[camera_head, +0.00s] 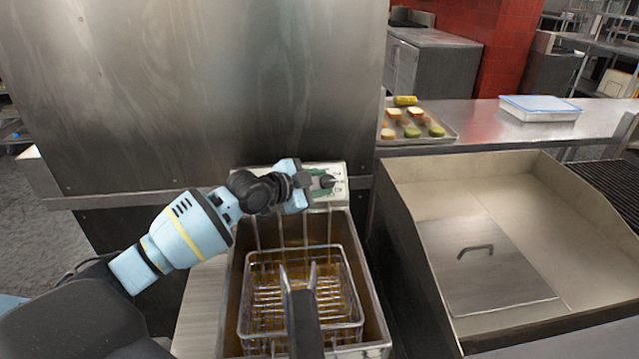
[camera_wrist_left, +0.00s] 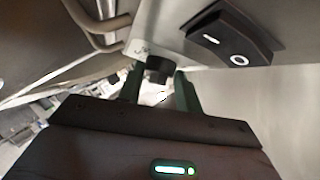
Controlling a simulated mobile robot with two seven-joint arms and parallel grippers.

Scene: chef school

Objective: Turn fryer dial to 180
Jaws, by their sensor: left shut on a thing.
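The fryer dial (camera_wrist_left: 158,68) is a dark round knob on the fryer's pale panel. It also shows in the head view as a small dark knob (camera_head: 327,181). My left gripper (camera_head: 318,188) reaches the panel from the left. In the left wrist view its two green fingers (camera_wrist_left: 159,88) stand on either side of the dial and are shut on it. The dial's number marks are too small or hidden to read. The fryer (camera_head: 372,300) holds a wire basket (camera_head: 352,290) over brownish oil. My right gripper is not in view.
A black rocker switch (camera_wrist_left: 235,42) sits beside the dial. The basket's dark handle (camera_head: 303,325) rises in front. A steel basin (camera_head: 540,200) with a lidded plate stands at right. A tray of food (camera_head: 455,135) lies on the counter behind. A steel wall is behind the fryer.

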